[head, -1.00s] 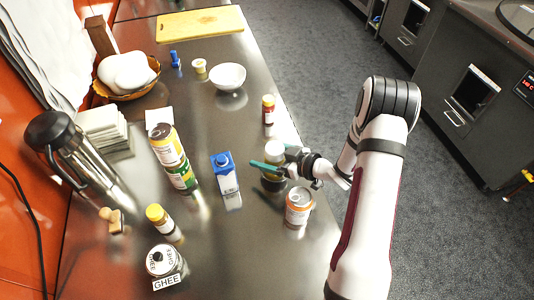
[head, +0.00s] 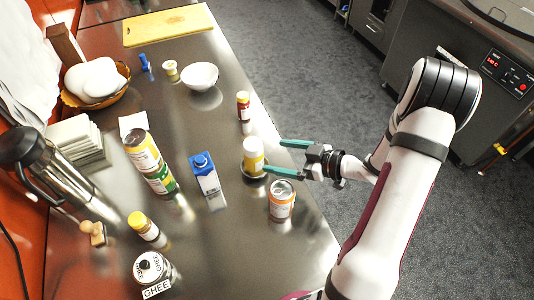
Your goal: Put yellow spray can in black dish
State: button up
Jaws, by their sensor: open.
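The yellow spray can (head: 253,156) with a whitish top stands upright on the counter's right side. A small black dish (head: 256,173) shows around its base, and the can appears to stand in it. My gripper (head: 279,157) is open, with its two teal fingers pointing left. The lower finger ends beside the can's lower part, and the upper finger is behind and right of it. I cannot tell whether the lower finger touches the can. Nothing is between the fingers.
An orange-and-white can (head: 282,200) stands just in front of my gripper. A white bowl (head: 199,76) stands farther back. The counter's right edge runs beneath my gripper.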

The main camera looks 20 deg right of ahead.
jog(key=w+d+r+m+h, duration=0.4)
jog(key=d+r+h, duration=0.15)
jog(key=h, duration=0.25)
jog(key=s+a+r+m+g+h, duration=0.1)
jog(key=s+r+m+g+h, duration=0.35)
jog(key=s, duration=0.25)
jog(key=s+a+r+m+g+y, duration=0.2)
jog(key=s+a+m+g+y, duration=0.3)
jog(key=s+a, duration=1.3)
jog(key=s+g, duration=0.1)
jog(key=s, duration=0.2)
jog(key=shift+y, duration=0.35)
